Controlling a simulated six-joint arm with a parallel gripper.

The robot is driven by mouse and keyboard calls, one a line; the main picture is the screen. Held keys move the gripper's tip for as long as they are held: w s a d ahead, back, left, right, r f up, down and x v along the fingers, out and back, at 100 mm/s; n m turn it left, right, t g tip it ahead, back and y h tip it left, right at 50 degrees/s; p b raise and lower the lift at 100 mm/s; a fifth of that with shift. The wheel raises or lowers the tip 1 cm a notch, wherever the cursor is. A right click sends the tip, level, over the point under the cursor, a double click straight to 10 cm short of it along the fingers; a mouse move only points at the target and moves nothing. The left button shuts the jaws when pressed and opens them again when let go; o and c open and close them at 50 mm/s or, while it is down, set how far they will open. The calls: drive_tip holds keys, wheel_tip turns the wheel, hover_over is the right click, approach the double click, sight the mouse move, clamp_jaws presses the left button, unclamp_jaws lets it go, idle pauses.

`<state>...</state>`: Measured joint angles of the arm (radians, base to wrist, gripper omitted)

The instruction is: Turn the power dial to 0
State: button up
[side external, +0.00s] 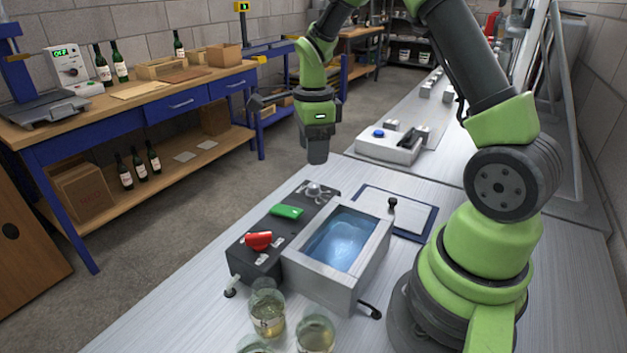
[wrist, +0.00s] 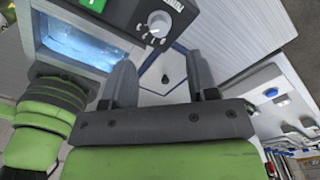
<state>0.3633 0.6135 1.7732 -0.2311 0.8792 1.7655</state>
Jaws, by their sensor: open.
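A black control box (side external: 268,262) stands on the metal bench, joined to a bath of blue liquid (side external: 345,240). It carries a red knob (side external: 258,240), a green switch (side external: 287,211) and a silver dial (side external: 316,191) at its far end. The silver dial also shows in the wrist view (wrist: 158,24), with white marks around it and a label too small to read. I cannot read which control is the power dial, nor its setting. My gripper (side external: 318,160) hangs above the far end of the box, apart from the silver dial. In the wrist view its jaws (wrist: 160,60) are apart and empty.
Glass beakers of pale liquid (side external: 267,312) stand at the bench's near edge. A blue-edged board (side external: 425,215) with a black-knobbed lever (side external: 392,204) lies beside the bath. A white device with a blue button (side external: 388,145) stands further back. The air around my gripper is clear.

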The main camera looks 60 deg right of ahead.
sight(314, 185)
wheel_tip(314, 185, down, 8)
drive_tip(key=shift+r, duration=0.1)
drive_tip(key=c, duration=0.9)
